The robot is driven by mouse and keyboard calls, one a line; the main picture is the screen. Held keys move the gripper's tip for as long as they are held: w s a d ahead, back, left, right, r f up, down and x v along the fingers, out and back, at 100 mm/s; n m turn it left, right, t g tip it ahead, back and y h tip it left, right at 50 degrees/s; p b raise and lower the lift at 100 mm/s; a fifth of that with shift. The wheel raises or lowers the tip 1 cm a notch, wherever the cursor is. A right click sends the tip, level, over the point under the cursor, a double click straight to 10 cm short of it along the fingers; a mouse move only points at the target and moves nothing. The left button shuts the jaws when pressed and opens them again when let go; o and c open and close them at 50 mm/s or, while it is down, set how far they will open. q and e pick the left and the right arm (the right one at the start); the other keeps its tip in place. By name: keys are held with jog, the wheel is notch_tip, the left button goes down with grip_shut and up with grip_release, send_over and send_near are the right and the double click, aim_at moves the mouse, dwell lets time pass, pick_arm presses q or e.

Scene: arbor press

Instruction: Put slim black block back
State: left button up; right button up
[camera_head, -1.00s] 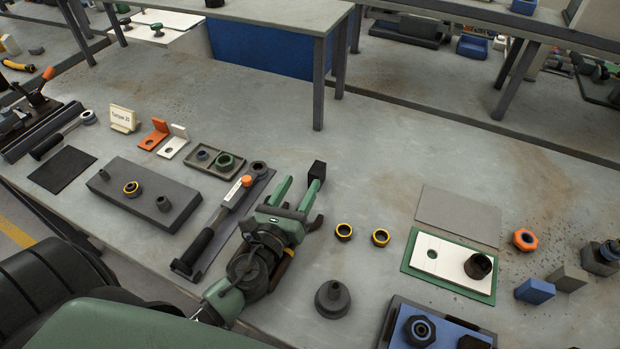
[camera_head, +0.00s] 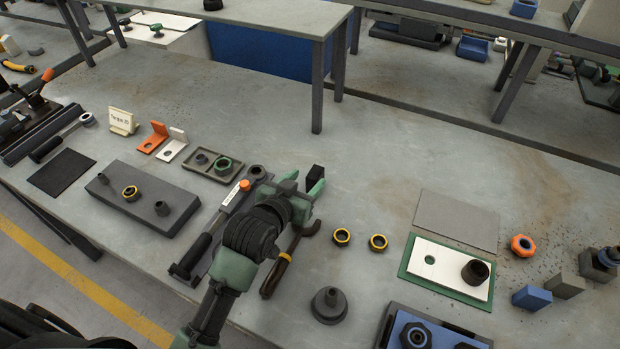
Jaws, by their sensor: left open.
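The slim black block (camera_head: 316,173) is a small dark block near the middle of the bench in the head view. Its lower part is hidden behind a finger of my left gripper. My left gripper (camera_head: 303,186) is open, with its green fingers pointing away toward the block. The block shows just beyond the right-hand finger; I cannot tell whether they touch. My right gripper is not in view.
A tool with a yellow-banded handle (camera_head: 278,272) lies right beside my left wrist. A torque wrench (camera_head: 207,236) lies on its left. The bench beyond the block is clear.

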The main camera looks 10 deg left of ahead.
aim_at(312, 177)
pick_arm(q)
jog(key=p+x, duration=0.1)
jog(key=x, duration=0.4)
jog(key=shift+w+d+f, duration=0.15)
jog(key=shift+w+f, duration=0.1)
jog(key=shift+f, duration=0.05)
grip_shut()
